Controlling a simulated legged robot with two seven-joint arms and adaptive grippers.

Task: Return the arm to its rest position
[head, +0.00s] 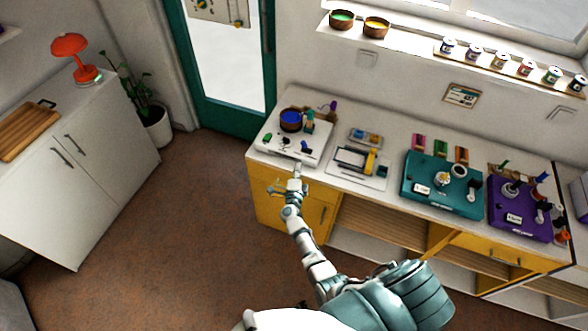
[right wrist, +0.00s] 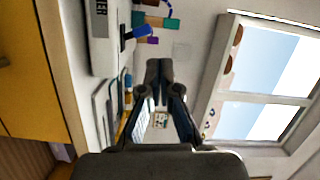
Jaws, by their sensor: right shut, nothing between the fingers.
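My right arm reaches forward in the head view. My right gripper (head: 298,167) is at the front edge of the white board (head: 268,140) at the left end of the counter. Whether it touches the board I cannot tell. In the right wrist view my right gripper (right wrist: 159,66) has its fingers together with nothing between them. That view is turned sideways, with the white board (right wrist: 103,45) to the left of the fingers. My left gripper is not in view.
The white board holds a bowl with blue contents (head: 290,121) and small pieces. Right of it are a tray (head: 341,174), a teal board (head: 412,198) and a purple board (head: 500,222). The counter's yellow front (head: 268,200) stands below my gripper. Brown floor (head: 170,220) lies open to the left.

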